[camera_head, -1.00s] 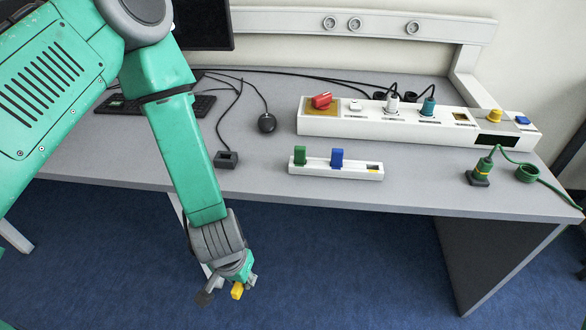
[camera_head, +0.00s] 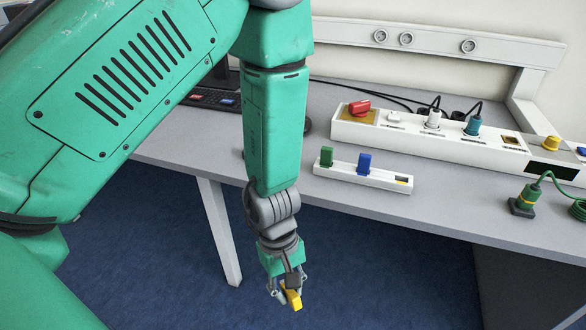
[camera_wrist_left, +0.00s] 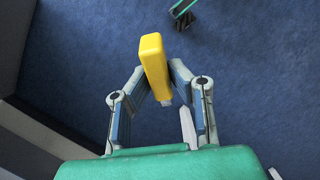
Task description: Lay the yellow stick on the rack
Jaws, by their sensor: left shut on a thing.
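My left gripper (camera_head: 287,288) is shut on the yellow stick (camera_head: 292,297) and holds it in the air in front of the table, over the blue floor. In the left wrist view the stick (camera_wrist_left: 154,62) stands between the two fingers (camera_wrist_left: 160,90) and sticks out past their tips. The rack (camera_head: 345,177) is a small white bar near the table's front edge, up and right of the gripper. A green stick (camera_head: 326,156) and a blue stick (camera_head: 364,163) stand upright in it. A slot at its right end shows no stick. My right gripper is not in view.
A long white panel (camera_head: 430,143) with a red knob (camera_head: 359,107), plugs and a yellow knob (camera_head: 551,143) lies behind the rack. A green plug (camera_head: 525,199) with a cable stands at the right. The grey table's front edge (camera_head: 400,221) lies between gripper and rack.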

